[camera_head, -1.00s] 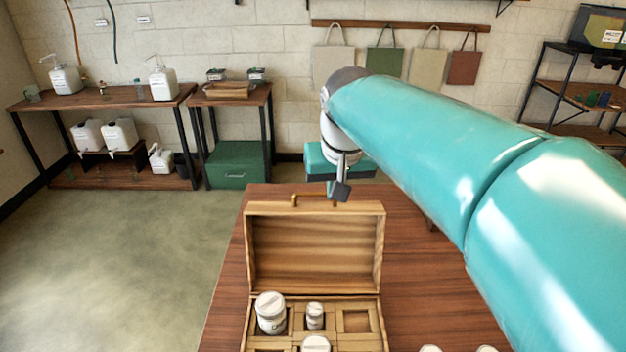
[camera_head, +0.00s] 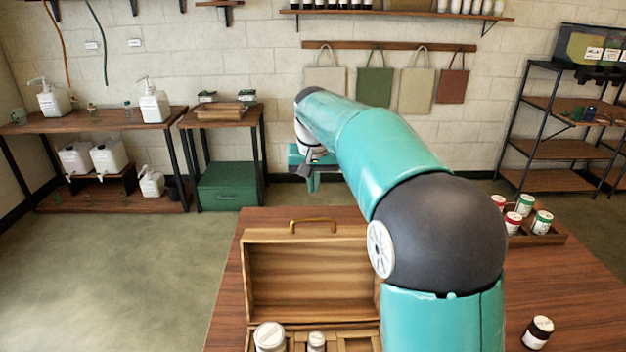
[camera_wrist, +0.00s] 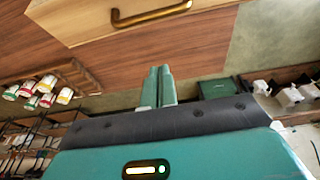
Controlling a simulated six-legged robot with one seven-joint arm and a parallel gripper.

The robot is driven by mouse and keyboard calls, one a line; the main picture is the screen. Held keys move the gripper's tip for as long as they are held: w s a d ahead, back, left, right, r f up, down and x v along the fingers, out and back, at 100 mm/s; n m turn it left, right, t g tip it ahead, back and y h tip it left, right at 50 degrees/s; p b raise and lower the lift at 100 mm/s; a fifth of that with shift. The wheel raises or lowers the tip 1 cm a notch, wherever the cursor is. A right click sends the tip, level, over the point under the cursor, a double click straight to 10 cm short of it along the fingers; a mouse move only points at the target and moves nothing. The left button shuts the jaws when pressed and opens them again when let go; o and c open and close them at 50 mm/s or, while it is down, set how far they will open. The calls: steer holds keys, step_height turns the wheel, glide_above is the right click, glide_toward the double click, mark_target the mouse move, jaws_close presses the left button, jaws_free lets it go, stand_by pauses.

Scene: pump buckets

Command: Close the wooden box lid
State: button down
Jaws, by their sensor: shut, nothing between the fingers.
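The wooden box (camera_head: 360,340) stands on the brown table with its lid (camera_head: 303,278) open and upright at the back. A brass handle (camera_head: 313,222) sits on the lid's top edge. The lid and handle (camera_wrist: 152,14) also show at the top of the wrist view. White jars (camera_head: 269,337) stand in the box's compartments. My gripper (camera_head: 311,182) is beyond the lid, near the handle and apart from it. In the wrist view its fingers (camera_wrist: 158,80) are together and empty. My arm hides the box's right side in the head view.
A green box (camera_head: 228,185) stands under a side table at the back. Open floor lies to the left.

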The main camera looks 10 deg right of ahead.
mark_target(314, 228)
steer(key=f, duration=0.1)
steer(key=s+f, duration=0.1)
steer(key=f, duration=0.3)
steer(key=shift+s+a+f, duration=0.15)
steer(key=shift+s+f, duration=0.1)
steer(key=shift+s, duration=0.1)
steer(key=shift+s+f, duration=0.15)
steer(key=shift+s, duration=0.05)
steer(key=shift+s+a, duration=0.1)
steer(key=shift+s, duration=0.15)
steer(key=shift+w, duration=0.15)
